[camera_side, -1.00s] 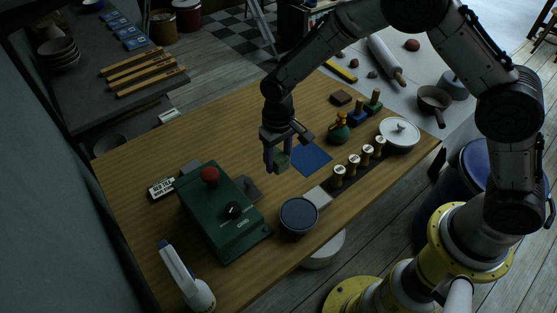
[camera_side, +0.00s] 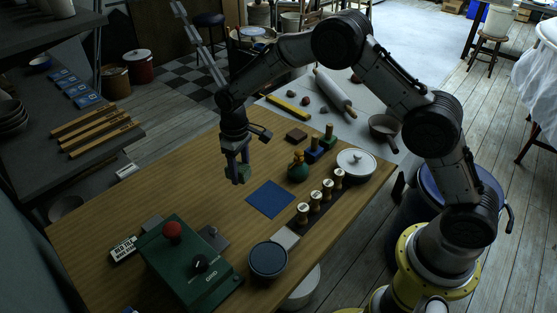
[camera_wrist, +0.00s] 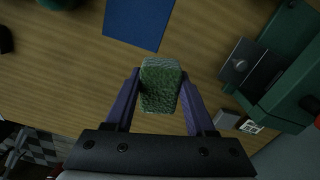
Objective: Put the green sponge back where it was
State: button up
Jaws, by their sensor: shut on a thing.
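The green sponge (camera_wrist: 160,84) is a rough block gripped between the two purple-blue fingers of my gripper (camera_wrist: 160,98) in the wrist view. In the side view my gripper (camera_side: 237,171) points down over the wooden table, and the sponge shows small and dark at its fingertips. The sponge appears to be held above the table, though the exact gap is hard to tell. A flat blue square (camera_side: 270,199) lies on the table to the right and nearer the side camera. It also shows beyond the sponge in the wrist view (camera_wrist: 138,20).
A green box with a red knob (camera_side: 190,265) stands front left. The table's left middle (camera_side: 160,185) is clear.

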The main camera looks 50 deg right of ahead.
jog(key=w+d+m, duration=0.1)
jog(key=w+d, duration=0.3)
jog(key=d, duration=0.8)
jog(key=m, duration=0.2)
send_over(281, 159)
notch_tip(281, 159, down, 2)
jog(key=shift+f, duration=3.9)
jog(key=shift+f, duration=0.15)
jog(key=o, duration=1.2)
notch_tip(281, 159, up, 12)
jog(key=shift+r, duration=0.2)
